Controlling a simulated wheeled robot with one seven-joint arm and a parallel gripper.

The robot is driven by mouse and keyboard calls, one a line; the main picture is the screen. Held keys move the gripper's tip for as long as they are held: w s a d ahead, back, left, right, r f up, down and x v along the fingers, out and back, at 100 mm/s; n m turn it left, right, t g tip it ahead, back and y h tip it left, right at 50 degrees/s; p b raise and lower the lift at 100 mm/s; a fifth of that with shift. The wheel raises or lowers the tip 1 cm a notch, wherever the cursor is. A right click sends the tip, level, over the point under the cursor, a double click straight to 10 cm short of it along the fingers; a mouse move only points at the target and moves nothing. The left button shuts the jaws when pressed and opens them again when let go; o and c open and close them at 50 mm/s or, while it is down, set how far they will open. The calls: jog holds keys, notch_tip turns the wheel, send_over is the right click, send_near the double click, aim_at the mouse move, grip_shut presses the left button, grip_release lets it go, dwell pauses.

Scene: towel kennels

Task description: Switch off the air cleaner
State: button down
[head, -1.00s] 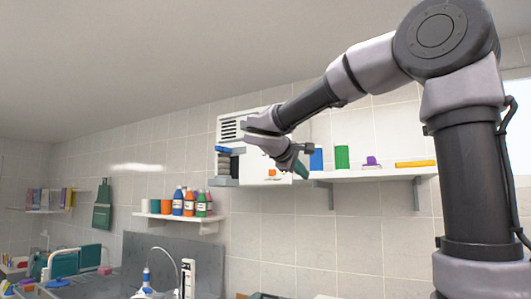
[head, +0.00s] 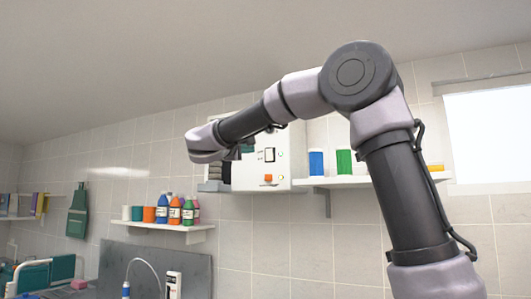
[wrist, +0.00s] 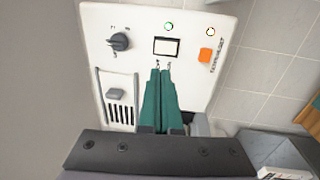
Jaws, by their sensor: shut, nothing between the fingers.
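The air cleaner (head: 285,166) is a white box on the wall shelf, partly hidden behind my arm in the head view. In the wrist view, its white front panel (wrist: 140,20) carries a dark knob (wrist: 120,42), a small display (wrist: 166,47), two ringed lights, an orange switch (wrist: 205,55) and a grey slider or button (wrist: 115,94) beside dark slots. The orange switch also shows in the head view (head: 268,178). My gripper (wrist: 160,71) has its teal fingers together and empty, tips just below the display in the picture. Whether they touch the panel cannot be told.
The wall shelf (head: 335,182) holds a blue can (head: 316,162) and a green can (head: 344,162) right of the cleaner. Dark stacked items (head: 215,172) stand at its left. A lower shelf (head: 165,226) holds several bottles. A window is at the right.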

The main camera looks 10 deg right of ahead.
aim_at(270, 151)
jog(key=x, duration=1.3)
jog(key=shift+w+d, duration=0.15)
jog(key=shift+r, duration=0.1)
jog(key=shift+w+d+r, duration=0.1)
jog(key=shift+w+d, duration=0.1)
jog(key=shift+s, duration=0.1)
